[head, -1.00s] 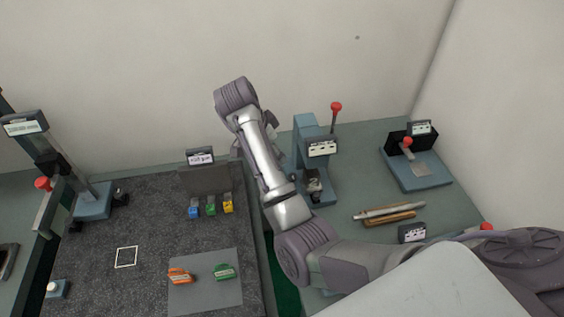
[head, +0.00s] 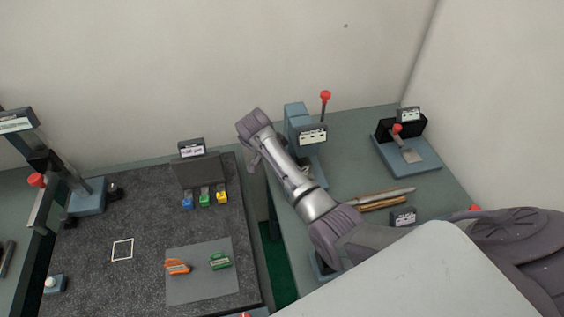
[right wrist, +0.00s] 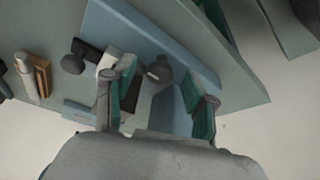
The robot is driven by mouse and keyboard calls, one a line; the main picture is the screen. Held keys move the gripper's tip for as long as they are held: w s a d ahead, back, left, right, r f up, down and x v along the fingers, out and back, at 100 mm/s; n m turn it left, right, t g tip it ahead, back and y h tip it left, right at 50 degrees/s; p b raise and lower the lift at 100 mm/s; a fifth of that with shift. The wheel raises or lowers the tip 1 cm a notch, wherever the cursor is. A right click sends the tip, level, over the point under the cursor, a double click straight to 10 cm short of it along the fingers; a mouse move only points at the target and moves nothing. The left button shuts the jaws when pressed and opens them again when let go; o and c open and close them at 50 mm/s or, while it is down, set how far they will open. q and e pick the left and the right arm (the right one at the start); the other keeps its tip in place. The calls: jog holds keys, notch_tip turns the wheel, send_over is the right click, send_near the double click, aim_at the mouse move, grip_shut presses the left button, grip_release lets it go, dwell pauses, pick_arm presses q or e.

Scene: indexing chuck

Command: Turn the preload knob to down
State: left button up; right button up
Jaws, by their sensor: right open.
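In the right wrist view, a round dark knob-like part (right wrist: 158,72) with a pale mark lies between my right gripper's fingers, beyond the tips. I cannot tell for sure that it is the preload knob, or read its setting. A second dark round knob (right wrist: 75,62) is to its left. Both are at a blue fixture (right wrist: 130,35). My right gripper (right wrist: 163,92) is open, with green pads, and holds nothing. In the head view, the blue stand with a red-tipped lever (head: 297,114) is partly hidden by my right arm. My left gripper is not in view.
Long wood and metal tools (head: 383,199) lie right of the stand. Another blue fixture (head: 408,163) is at the far right. A dark mat (head: 90,265) on the left holds small coloured blocks and a grey sheet (head: 200,286). A wall closes off the back.

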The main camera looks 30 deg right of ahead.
jog(key=shift+c, duration=0.2)
grip_shut()
jog(key=shift+a, duration=0.1)
jog(key=m+g+b, duration=0.1)
jog(key=m, duration=0.2)
jog(key=shift+w+f, duration=0.1)
jog(key=shift+w, duration=0.05)
jog(key=m+b, duration=0.1)
jog(key=m+g+b, duration=0.1)
jog(key=m, duration=0.1)
jog(key=shift+w+f+m+g+b, duration=0.1)
jog(key=shift+w+m+g+b, duration=0.1)
jog(key=shift+m+g+b, duration=0.1)
jog(key=m+g+y+b, duration=0.1)
jog(key=m+b, duration=0.3)
jog(key=shift+w, duration=0.15)
jog(key=shift+d+m+g+y+b, duration=0.15)
jog(key=shift+m+g+y+b, duration=0.15)
jog(key=shift+m+b, duration=0.5)
jog(key=shift+d+m+g+y+b, duration=0.2)
jog(key=shift+m+y+b, duration=0.3)
jog(key=shift+m, duration=0.4)
